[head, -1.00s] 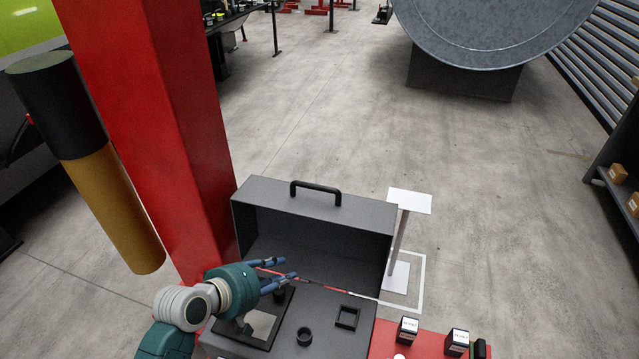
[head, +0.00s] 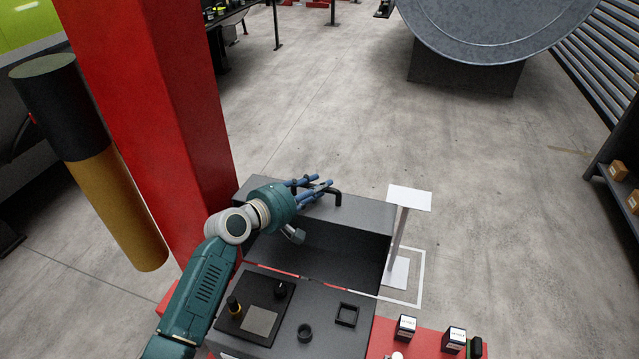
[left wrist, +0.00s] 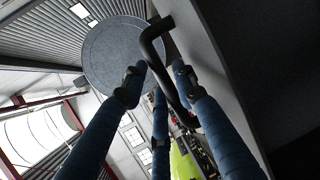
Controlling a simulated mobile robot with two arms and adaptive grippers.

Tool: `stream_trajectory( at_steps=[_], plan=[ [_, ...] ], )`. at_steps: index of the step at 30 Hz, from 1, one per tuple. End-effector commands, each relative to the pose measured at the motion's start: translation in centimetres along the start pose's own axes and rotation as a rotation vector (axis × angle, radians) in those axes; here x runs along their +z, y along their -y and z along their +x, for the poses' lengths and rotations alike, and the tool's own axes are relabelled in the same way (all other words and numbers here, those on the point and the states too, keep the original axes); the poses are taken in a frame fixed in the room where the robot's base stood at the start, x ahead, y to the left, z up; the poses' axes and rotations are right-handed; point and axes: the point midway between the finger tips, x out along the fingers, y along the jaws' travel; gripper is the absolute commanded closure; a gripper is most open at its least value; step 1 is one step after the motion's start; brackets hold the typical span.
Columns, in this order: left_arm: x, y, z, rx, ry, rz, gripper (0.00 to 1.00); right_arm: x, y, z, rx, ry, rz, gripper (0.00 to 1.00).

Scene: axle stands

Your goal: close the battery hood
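The battery hood (head: 362,214) is a dark grey box-shaped cover, standing raised and open at the back of the grey battery box (head: 320,318). A black bar handle (head: 337,197) is on its upper face. My left gripper (head: 318,182) is at this handle, its blue fingers over and beside it and partly hiding it. In the left wrist view the handle (left wrist: 153,45) runs between the spread fingers, which look open and not closed on it. Whether a finger touches the bar cannot be told. My right gripper is out of view.
A red post (head: 165,110) stands close to the left of my left arm. A white stand (head: 398,235) is right of the hood. A panel with knobs (head: 255,312) lies on the box. Small boxed items (head: 405,328) sit on a red surface at the right.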

Motion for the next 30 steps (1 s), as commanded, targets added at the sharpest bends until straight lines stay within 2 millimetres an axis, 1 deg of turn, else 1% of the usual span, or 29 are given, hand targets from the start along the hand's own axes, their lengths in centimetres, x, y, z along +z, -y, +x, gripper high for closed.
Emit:
stream_trajectory(
  at_steps=[1, 4, 13, 17, 18, 25, 30],
  plan=[
    [0.1, 0.0, 0.5, -0.001, 0.002, -0.001, 0.72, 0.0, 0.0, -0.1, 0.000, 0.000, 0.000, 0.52],
    [0.1, 0.0, 1.1, -0.001, 0.001, 0.002, 0.72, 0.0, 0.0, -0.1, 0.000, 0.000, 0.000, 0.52],
    [0.1, 0.1, 1.3, -0.001, 0.000, 0.002, 0.72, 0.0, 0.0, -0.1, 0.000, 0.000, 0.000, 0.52],
    [0.1, 0.1, 1.3, -0.001, 0.000, 0.002, 0.98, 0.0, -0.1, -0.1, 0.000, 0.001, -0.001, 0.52],
    [0.1, 0.1, 1.3, -0.002, 0.000, 0.002, 1.00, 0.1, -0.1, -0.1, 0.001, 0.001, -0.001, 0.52],
    [0.0, 0.2, 1.3, 0.000, 0.000, 0.003, 1.00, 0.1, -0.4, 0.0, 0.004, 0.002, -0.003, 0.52],
    [0.0, 0.2, 1.3, 0.026, 0.001, 0.014, 1.00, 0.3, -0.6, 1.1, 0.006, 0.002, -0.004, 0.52]
  ],
)
